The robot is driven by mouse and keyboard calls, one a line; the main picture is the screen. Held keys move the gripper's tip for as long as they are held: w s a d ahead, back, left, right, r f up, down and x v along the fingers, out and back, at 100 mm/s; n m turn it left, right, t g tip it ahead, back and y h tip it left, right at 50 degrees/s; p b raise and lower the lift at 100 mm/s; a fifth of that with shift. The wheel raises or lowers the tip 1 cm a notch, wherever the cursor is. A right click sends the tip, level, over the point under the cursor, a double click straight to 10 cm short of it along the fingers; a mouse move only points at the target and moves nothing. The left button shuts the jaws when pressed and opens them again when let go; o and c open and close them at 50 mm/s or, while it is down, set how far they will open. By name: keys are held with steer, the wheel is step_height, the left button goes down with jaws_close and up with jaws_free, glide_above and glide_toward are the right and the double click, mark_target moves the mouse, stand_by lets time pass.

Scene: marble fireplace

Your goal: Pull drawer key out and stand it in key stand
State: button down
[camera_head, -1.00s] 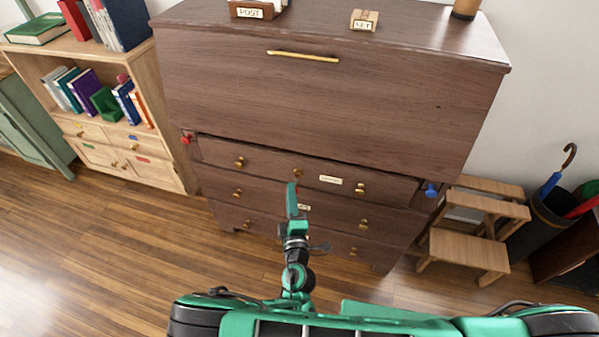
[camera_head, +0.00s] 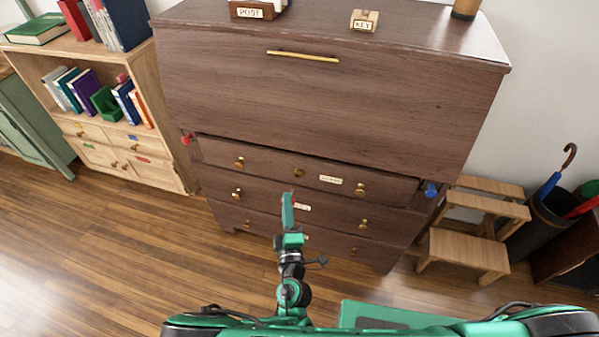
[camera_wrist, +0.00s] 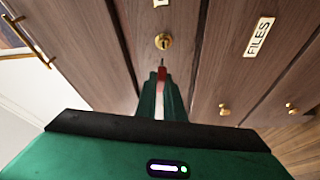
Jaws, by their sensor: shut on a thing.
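My gripper (camera_head: 288,197) is in front of the cabinet's drawers, a little below the brass keyhole (camera_head: 299,173) of the top drawer in the head view. In the wrist view its green fingers (camera_wrist: 160,92) are shut on a key with a red head (camera_wrist: 161,73). The key's short dark shaft points at the brass keyhole plate (camera_wrist: 163,41), with a small gap between them. The rest of the key is hidden by the fingers. The key stand (camera_head: 365,20), a small wooden block labelled KEY, is on the cabinet top, right of the middle.
The dark wooden cabinet (camera_head: 320,95) has a large upper flap and several drawers with brass knobs. A POST holder (camera_head: 252,10) and a brown cup (camera_head: 466,8) flank the key stand. A step stool (camera_head: 470,250) stands right, a bookcase (camera_head: 130,160) left.

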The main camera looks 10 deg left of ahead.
steer(key=shift+s+a, duration=0.1)
steer(key=shift+s, duration=1.4)
